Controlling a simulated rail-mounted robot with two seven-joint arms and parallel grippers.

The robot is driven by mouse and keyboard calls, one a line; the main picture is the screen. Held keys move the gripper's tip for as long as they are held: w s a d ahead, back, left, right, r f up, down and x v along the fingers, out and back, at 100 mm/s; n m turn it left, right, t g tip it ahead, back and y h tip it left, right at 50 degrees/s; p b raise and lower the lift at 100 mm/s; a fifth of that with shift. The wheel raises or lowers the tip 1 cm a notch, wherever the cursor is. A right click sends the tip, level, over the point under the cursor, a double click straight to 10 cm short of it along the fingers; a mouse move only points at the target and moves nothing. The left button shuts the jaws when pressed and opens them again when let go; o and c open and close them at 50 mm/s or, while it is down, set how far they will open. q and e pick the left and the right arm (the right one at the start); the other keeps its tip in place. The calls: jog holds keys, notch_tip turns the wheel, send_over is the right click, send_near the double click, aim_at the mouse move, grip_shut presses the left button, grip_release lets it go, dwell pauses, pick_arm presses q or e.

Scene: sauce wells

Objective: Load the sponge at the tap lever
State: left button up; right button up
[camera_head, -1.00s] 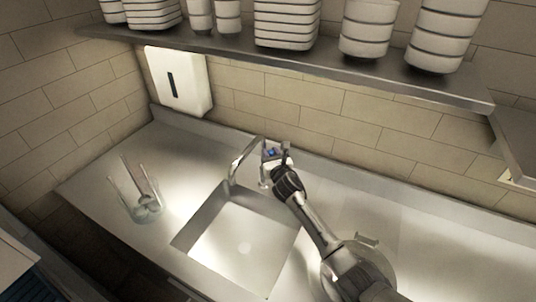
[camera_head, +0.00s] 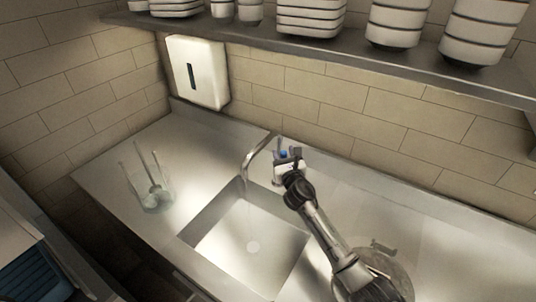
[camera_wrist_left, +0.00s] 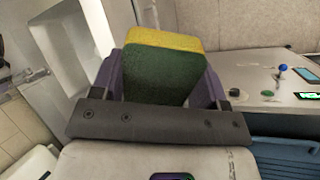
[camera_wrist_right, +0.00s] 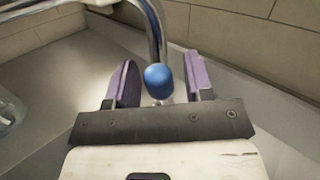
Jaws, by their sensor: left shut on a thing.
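The sponge (camera_wrist_left: 165,72), green with a yellow layer, is in the left wrist view. My left gripper (camera_wrist_left: 158,86) is shut on it, with a purple finger on each side. The left arm does not show in the head view. The tap lever has a blue knob (camera_wrist_right: 159,77), which also shows in the head view (camera_head: 283,154). My right gripper (camera_wrist_right: 160,68) is open at the lever, with the knob in line between its fingers and gaps on both sides. It shows in the head view (camera_head: 288,150) beside the curved tap spout (camera_head: 255,150).
The sink basin (camera_head: 235,243) lies below the spout. A clear glass container (camera_head: 157,199) with thin utensils stands left of it. A round glassy item (camera_head: 400,283) is at lower right, partly behind my right arm. A shelf (camera_head: 340,50) with stacked dishes runs above; a white dispenser (camera_head: 208,75) hangs on the wall.

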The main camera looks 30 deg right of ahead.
pick_arm(q)
jog(key=shift+r+p, duration=0.4)
pick_arm(e)
jog(key=shift+s+a, duration=0.15)
jog(key=shift+s, duration=0.3)
pick_arm(q)
notch_tip(320, 180, up, 4)
jog(key=p, duration=0.3)
jog(key=shift+f+p, duration=0.1)
jog(key=shift+p, duration=0.3)
pick_arm(e)
jog(key=shift+v, duration=5.55)
